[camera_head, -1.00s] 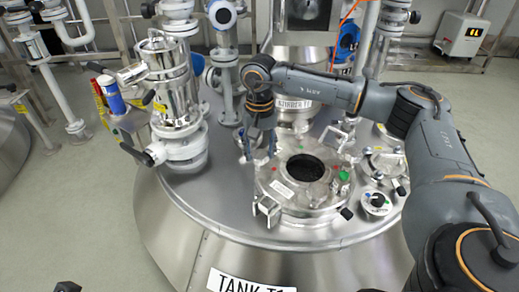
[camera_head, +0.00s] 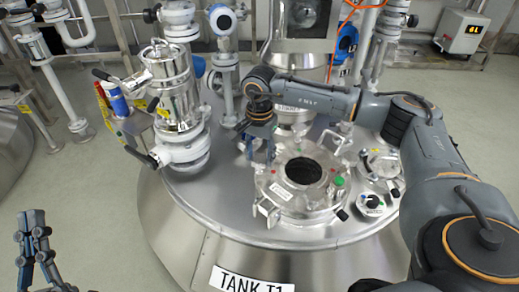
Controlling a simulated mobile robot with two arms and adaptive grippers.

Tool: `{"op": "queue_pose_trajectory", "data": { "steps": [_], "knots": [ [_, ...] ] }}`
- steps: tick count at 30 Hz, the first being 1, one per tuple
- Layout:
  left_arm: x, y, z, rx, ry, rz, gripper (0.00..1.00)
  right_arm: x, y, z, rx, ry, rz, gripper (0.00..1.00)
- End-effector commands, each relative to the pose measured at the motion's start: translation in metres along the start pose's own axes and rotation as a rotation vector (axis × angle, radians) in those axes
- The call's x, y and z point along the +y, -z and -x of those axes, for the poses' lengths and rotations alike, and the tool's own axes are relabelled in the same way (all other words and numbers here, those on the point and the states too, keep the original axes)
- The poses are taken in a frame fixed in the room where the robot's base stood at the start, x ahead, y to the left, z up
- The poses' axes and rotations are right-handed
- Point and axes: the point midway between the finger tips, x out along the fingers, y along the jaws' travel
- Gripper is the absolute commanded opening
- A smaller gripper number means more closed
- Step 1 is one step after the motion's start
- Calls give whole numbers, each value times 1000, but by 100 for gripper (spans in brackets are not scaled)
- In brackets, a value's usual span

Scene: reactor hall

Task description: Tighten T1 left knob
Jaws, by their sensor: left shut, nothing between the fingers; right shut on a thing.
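Tank T1 (camera_head: 225,215) is a wide steel vessel with a "TANK T1" label on its front. On its lid sits a round hatch (camera_head: 290,200) with a dark open centre and several clamps around its rim. My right gripper (camera_head: 259,160) points down at the hatch's left back edge. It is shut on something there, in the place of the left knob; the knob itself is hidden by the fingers. My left gripper (camera_head: 33,225) is at the lower left, shut and empty, over the floor and well away from the tank.
A steel valve column (camera_head: 178,90) with black handles stands on the lid left of the hatch. A round fitting (camera_head: 374,206) sits to its right. Pipes stand behind, and spray cans (camera_head: 113,97) are at the left. Floor left of the tank is free.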

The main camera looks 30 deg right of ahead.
Motion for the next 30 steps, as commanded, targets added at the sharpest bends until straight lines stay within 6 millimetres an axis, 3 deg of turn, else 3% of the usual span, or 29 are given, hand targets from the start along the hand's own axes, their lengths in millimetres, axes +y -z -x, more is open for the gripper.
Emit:
{"op": "queue_pose_trajectory", "data": {
  "steps": [6,12,29,30],
  "knots": [
    [-5,-36,4,-218,10,-9,0,0,0,2,1,0,-137,16],
    [-8,-56,11,-334,16,-13,0,0,0,2,0,1,-213,16],
    [-9,-66,15,-388,19,-14,0,0,1,2,2,4,-248,16],
    [-9,-66,15,-388,19,-14,0,0,1,2,2,4,-248,49]
  ]
}}
